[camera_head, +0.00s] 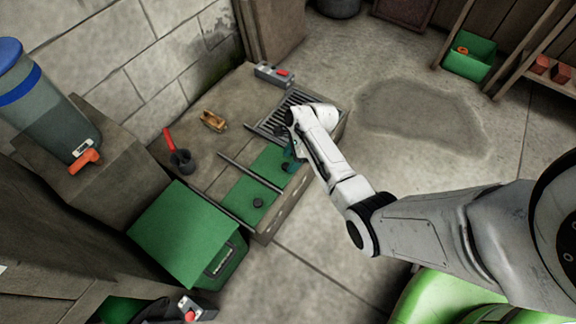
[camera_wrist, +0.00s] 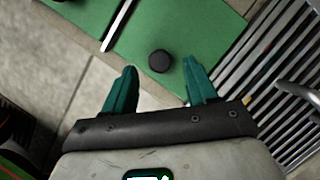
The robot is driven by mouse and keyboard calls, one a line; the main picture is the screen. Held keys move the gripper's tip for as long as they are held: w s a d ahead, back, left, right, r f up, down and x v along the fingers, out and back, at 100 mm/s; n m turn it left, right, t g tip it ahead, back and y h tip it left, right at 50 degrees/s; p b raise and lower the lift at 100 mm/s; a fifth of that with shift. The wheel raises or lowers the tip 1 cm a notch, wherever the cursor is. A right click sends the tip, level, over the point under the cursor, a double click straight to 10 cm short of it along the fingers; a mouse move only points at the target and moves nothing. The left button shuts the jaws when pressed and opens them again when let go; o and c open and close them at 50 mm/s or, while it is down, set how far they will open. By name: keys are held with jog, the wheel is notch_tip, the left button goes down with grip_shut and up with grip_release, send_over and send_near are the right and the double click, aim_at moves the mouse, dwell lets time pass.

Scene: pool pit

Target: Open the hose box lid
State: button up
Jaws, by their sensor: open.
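A green box (camera_head: 222,262) with a flat green lid (camera_head: 182,232) stands at the lower left in the head view. Its lid looks closed and a dark label is on its front; I take it as the hose box. My gripper (camera_head: 291,160) is over the raised platform, to the upper right of the box and apart from it. In the wrist view my gripper (camera_wrist: 160,68) has its teal fingers spread with nothing held. A round black knob (camera_wrist: 159,61) on a green panel (camera_wrist: 185,30) shows between and beyond the fingertips; contact is not visible.
The platform (camera_head: 225,112) bears a metal grate (camera_head: 284,112), a grey device with a red button (camera_head: 274,74), a wooden item (camera_head: 213,121) and a dark pot with a red handle (camera_head: 181,160). A blue-topped tank (camera_head: 45,110) stands left. The concrete floor (camera_head: 330,262) right of the box is clear.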

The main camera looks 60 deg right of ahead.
aim_at(276, 163)
jog(key=shift+b+x, duration=0.45)
jog(key=shift+x, duration=0.8)
jog(key=shift+c, duration=0.3)
grip_shut()
